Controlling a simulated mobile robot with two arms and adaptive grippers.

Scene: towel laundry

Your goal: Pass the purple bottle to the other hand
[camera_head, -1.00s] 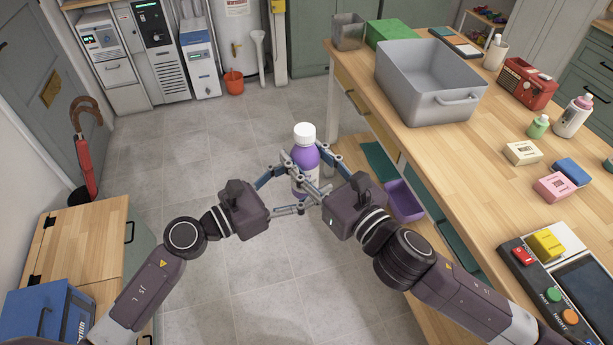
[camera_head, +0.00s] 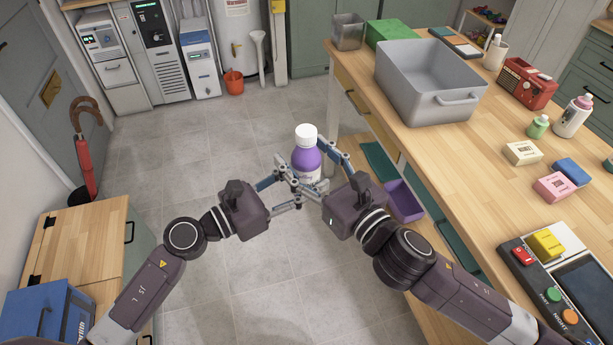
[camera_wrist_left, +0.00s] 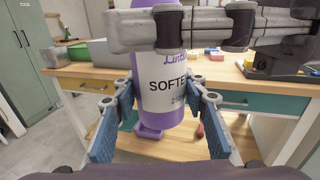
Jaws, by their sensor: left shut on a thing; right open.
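The purple bottle (camera_head: 306,160), with a white cap and a pale label, is upright between my two grippers above the floor. It also shows in the left wrist view (camera_wrist_left: 165,95), its label facing that camera. My left gripper (camera_head: 294,184) is shut on the bottle from the left and lower side, with a blue-padded finger on each side in the wrist view (camera_wrist_left: 163,115). My right gripper (camera_head: 317,165) is open around the bottle from the right. Its grey finger links cross the bottle's upper part in the wrist view and hide some of it. Exact finger contact is partly hidden.
A wooden worktable (camera_head: 445,155) stands at the right, with a grey bin (camera_head: 425,105) on it. A purple container (camera_head: 403,203) sits below its edge, close to my right gripper. A wooden cabinet (camera_head: 80,240) is at the left. The floor between is clear.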

